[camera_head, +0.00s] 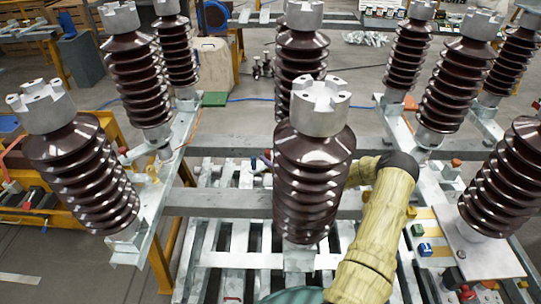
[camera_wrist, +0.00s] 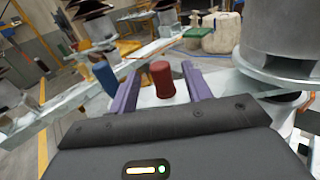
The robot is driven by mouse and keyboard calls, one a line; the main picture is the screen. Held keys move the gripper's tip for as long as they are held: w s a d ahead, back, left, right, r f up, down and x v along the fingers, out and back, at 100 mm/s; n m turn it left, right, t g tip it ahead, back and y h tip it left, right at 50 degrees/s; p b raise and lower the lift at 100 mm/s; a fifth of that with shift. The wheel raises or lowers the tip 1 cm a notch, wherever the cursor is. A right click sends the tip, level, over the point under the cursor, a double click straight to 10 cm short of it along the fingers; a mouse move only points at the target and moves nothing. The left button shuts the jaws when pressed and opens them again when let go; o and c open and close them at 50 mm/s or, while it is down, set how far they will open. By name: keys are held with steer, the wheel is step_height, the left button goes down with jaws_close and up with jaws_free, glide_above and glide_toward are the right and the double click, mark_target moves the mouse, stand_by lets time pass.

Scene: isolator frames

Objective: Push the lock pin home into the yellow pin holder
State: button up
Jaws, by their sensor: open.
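My gripper (camera_wrist: 160,68) shows in the wrist view as two purple fingers, spread apart. A dark red, round-ended cylinder (camera_wrist: 160,82) stands upright in view between them, with gaps on both sides. It may be the lock pin's head; I cannot tell. In the head view my yellow-sleeved arm reaches behind the central insulator, which hides most of the gripper; a bit of purple (camera_head: 264,158) shows at its left edge. A small yellow fitting (camera_head: 152,173) sits on the left beam; whether it is the pin holder is unclear. No yellow holder is clear in the wrist view.
The brown ribbed central insulator (camera_head: 312,170) stands close to my arm. More insulators stand on the left beam (camera_head: 170,190) and right beam (camera_head: 395,125). In the wrist view a blue cylinder (camera_wrist: 104,78) stands to the left and a grey metal cap (camera_wrist: 282,45) crowds the right.

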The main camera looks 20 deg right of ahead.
steer(key=shift+x, duration=1.1)
steer(key=c, duration=1.1)
steer(key=shift+o, duration=0.2)
steer(key=shift+r, duration=0.1)
step_height(320, 180, up, 18)
steer(key=p, duration=1.4)
